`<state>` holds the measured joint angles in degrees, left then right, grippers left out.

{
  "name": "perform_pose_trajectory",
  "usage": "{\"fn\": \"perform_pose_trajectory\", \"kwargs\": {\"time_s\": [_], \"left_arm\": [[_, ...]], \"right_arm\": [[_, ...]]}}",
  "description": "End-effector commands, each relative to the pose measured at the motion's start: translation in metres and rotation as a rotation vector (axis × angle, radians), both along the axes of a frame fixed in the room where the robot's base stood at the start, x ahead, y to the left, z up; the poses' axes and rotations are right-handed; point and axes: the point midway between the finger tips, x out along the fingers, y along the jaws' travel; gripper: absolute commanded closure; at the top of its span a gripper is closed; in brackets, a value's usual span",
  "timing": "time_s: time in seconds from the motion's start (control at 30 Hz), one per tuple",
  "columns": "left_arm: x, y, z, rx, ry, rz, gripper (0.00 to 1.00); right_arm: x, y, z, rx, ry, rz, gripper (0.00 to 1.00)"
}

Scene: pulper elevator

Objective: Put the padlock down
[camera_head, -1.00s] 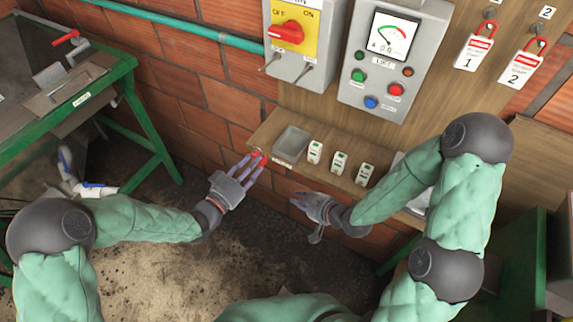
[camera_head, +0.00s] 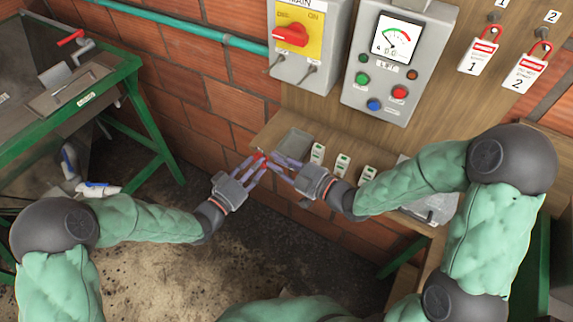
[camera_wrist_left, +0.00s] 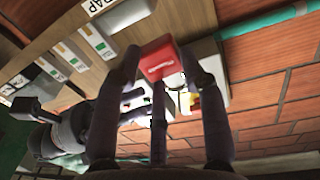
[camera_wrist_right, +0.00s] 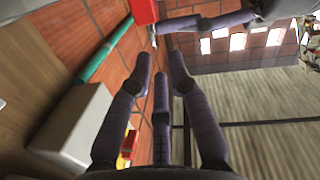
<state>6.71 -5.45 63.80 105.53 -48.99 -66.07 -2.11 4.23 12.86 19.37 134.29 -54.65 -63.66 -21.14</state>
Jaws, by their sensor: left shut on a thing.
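The red padlock (camera_head: 263,156) is between the fingertips of my left gripper (camera_head: 257,163), over the left end of the wooden shelf. In the left wrist view the padlock (camera_wrist_left: 158,58) shows its red body with white lettering, gripped by the fingers. My right gripper (camera_head: 283,170) has its fingers extended and apart, just right of the padlock. In the right wrist view the padlock (camera_wrist_right: 145,12) is at the top edge, beyond the open right fingers (camera_wrist_right: 160,62), and nothing is between them. Whether the right fingertips touch it, I cannot tell.
A shallow grey tray (camera_head: 294,143) sits on the shelf, behind the grippers. Several white-and-green tags stand to its right, partly hidden by my right arm. Above are the main switch box (camera_head: 309,45) and lift panel (camera_head: 395,60). Tags 1 (camera_head: 477,54) and 2 (camera_head: 525,73) hang at right.

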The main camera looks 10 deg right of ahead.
Motion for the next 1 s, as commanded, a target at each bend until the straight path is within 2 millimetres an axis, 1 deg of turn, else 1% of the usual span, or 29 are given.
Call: {"fn": "perform_pose_trajectory", "kwargs": {"time_s": [0.03,0.23,0.47,0.63,0.9,0.93,0.97,1.0], "left_arm": [[0.000,0.000,0.000,0.000,-0.001,0.000,0.94],[0.000,0.000,0.000,0.000,-0.001,-0.001,0.94],[-0.004,-0.005,-0.001,0.000,0.000,-0.014,0.91],[-0.003,-0.003,0.000,0.001,-0.001,-0.009,0.91],[-0.001,-0.001,0.001,0.000,-0.003,-0.003,0.91],[-0.001,-0.001,0.001,0.000,-0.003,-0.003,0.91],[0.000,-0.001,0.001,0.000,-0.003,-0.003,0.91],[0.000,-0.001,0.001,0.000,-0.004,-0.002,0.91]], "right_arm": [[0.005,0.008,-0.001,0.000,-0.001,0.004,0.81],[0.027,0.033,-0.003,-0.001,0.000,0.004,0.81],[0.045,0.054,-0.006,-0.002,0.001,0.004,0.81],[0.050,0.059,-0.006,-0.002,0.001,0.003,0.81],[0.051,0.058,-0.006,-0.002,0.003,0.000,0.81],[0.051,0.058,-0.006,-0.002,0.003,0.000,0.86],[0.051,0.058,-0.006,-0.002,0.003,0.000,0.95],[0.051,0.058,-0.006,-0.002,0.003,0.000,1.00]]}}
